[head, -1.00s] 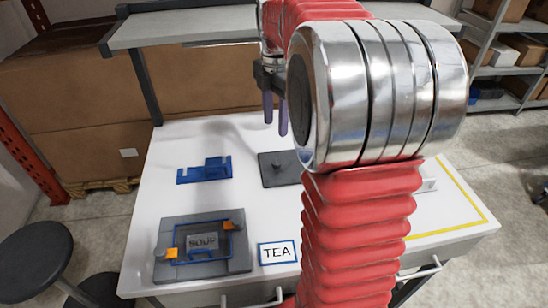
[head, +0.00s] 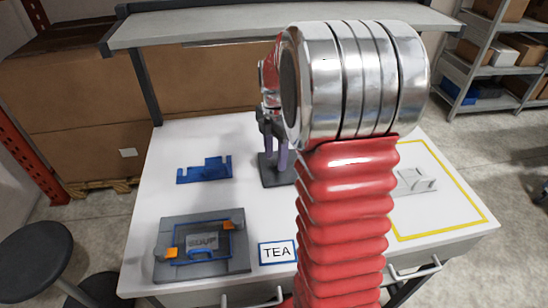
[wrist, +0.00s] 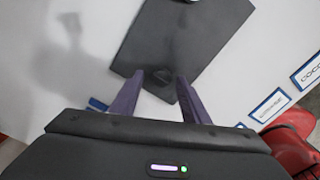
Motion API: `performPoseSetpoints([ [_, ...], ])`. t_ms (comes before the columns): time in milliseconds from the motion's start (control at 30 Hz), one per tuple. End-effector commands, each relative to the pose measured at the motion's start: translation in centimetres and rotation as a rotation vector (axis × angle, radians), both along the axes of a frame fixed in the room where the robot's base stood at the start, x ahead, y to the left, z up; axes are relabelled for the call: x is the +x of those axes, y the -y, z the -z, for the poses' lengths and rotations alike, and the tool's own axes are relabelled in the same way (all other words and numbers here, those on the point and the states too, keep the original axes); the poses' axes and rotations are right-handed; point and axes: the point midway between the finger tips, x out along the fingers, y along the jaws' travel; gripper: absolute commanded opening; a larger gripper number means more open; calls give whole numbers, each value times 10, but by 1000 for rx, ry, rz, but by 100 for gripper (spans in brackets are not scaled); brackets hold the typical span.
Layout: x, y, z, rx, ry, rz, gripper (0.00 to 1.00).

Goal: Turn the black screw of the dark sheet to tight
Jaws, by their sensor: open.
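The dark sheet (head: 266,180) lies flat on the white table, partly hidden by my arm and gripper. It fills the upper middle of the wrist view (wrist: 190,42). A dark raised shape (wrist: 162,88), likely the black screw, shows between my fingers at the sheet's near corner; its turn position cannot be told. My gripper (head: 277,168) is over the sheet, its purple fingers pointing down and apart. In the wrist view the fingers (wrist: 160,77) stand on either side of the dark shape, and contact cannot be told.
A blue bracket (head: 205,171) stands left of the sheet. A TEA label (head: 278,252) lies nearby. A white part (head: 415,180) sits inside a yellow outline at right. A shelf (head: 230,25) overhangs the back.

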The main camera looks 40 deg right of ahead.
Motion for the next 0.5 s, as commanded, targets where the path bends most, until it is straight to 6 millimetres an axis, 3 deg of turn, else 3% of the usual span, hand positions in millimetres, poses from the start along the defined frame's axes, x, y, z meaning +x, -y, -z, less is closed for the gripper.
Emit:
performPoseSetpoints([
  [367, 0, 0, 7, 0, 0, 0, 42],
  [500, 0, 0, 6, 0, 0, 0, 33],
])
